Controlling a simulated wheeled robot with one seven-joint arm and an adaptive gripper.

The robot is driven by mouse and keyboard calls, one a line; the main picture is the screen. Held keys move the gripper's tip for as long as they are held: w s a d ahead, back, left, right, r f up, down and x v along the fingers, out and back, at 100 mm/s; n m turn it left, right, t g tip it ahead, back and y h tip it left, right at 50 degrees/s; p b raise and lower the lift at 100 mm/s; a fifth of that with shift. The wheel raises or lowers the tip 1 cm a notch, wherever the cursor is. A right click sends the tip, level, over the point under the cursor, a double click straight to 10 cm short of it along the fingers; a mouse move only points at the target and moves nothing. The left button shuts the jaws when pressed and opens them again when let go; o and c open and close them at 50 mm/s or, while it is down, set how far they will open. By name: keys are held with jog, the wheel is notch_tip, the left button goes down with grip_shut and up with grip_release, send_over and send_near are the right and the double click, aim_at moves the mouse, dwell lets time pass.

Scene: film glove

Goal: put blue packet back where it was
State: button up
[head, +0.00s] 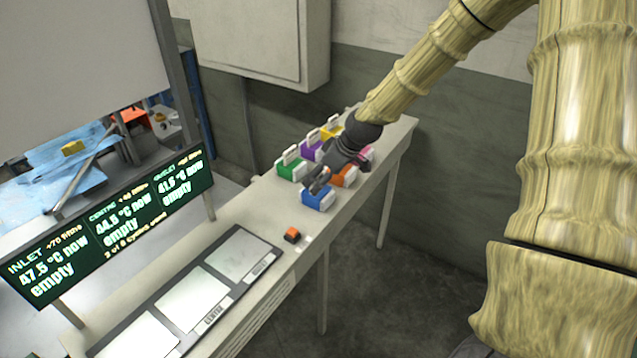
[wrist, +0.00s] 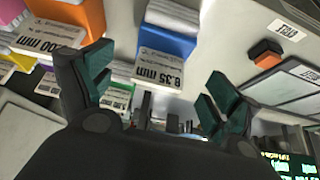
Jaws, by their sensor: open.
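The blue packet (head: 317,199) stands on the bench at the near end of a group of coloured packets. In the wrist view the blue packet (wrist: 168,42) shows with a white label reading "8.35 mm". My gripper (head: 320,181) is open just above and behind it in the head view. In the wrist view my gripper (wrist: 158,82) has its fingers apart, with the packet's labelled end between and beyond them. Nothing is held between the fingers. Whether a finger touches the packet I cannot tell.
Green (head: 291,168), purple (head: 310,150), yellow (head: 331,131) and orange (head: 343,176) packets stand close by. A small orange and black block (head: 292,235) lies nearer on the bench. Three pale plates (head: 192,299) are in front. A screen (head: 112,228) reads "empty" three times.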

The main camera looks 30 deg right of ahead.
jog(key=shift+v, duration=2.4)
